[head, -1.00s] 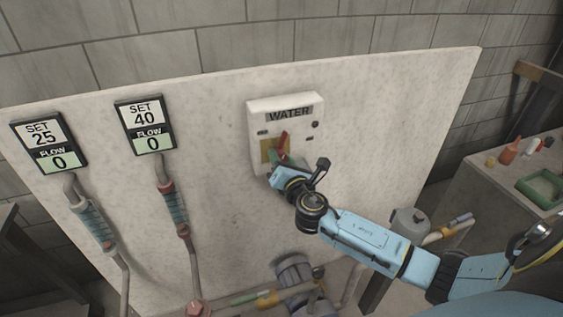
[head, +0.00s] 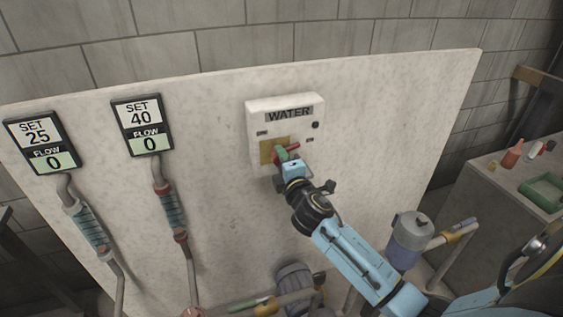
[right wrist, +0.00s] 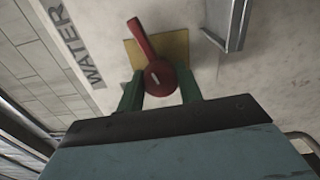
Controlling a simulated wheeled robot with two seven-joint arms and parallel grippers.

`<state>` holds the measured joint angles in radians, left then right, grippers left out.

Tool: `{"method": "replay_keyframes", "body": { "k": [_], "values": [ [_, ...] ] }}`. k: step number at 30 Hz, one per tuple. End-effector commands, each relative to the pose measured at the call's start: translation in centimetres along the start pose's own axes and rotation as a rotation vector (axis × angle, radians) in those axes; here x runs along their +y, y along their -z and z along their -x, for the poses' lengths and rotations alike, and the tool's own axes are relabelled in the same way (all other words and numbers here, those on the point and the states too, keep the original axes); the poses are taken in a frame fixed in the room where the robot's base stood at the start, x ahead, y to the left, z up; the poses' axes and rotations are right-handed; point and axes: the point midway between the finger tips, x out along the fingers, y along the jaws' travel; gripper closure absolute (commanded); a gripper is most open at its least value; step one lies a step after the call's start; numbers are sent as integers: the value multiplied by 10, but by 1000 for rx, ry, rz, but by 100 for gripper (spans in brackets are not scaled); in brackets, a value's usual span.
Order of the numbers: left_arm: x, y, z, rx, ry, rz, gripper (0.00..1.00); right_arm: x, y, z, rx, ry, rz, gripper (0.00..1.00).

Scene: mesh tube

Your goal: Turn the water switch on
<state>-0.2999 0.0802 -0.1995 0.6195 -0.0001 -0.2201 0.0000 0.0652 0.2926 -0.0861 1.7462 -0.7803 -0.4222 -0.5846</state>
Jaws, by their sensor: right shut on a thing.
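The white box marked WATER (head: 258,112) is fixed to the pale panel, with a yellow square (head: 266,151) on its front. The red switch lever (head: 292,147) sits on that square and points to the right in the head view. My right gripper (head: 283,153) is at the box, shut on the lever's base. In the right wrist view, its green fingers stand on both sides of the round red hub, and the lever (right wrist: 142,38) sticks out beyond them. My left gripper is not in view.
Two displays hang at the left: SET 25, FLOW 0 (head: 42,145) and SET 40, FLOW 0 (head: 141,125). Mesh-covered tubes (head: 171,210) run below them. A grey canister (head: 408,240) and pipes stand low right. A bench (head: 490,185) with bottles and a green tray is far right.

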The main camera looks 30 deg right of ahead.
Motion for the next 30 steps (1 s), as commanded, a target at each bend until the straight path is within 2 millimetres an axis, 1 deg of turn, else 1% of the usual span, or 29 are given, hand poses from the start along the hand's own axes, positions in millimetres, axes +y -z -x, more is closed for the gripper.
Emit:
{"method": "replay_keyframes", "body": {
  "k": [6,12,19,30],
  "values": [
    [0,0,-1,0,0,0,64,-1,0,0,-1,1,-154,87],
    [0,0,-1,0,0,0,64,-1,0,0,0,1,-244,87],
    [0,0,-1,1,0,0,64,-1,0,0,0,1,-292,87],
    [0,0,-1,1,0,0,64,-1,0,0,0,1,-302,87]
  ]
}}
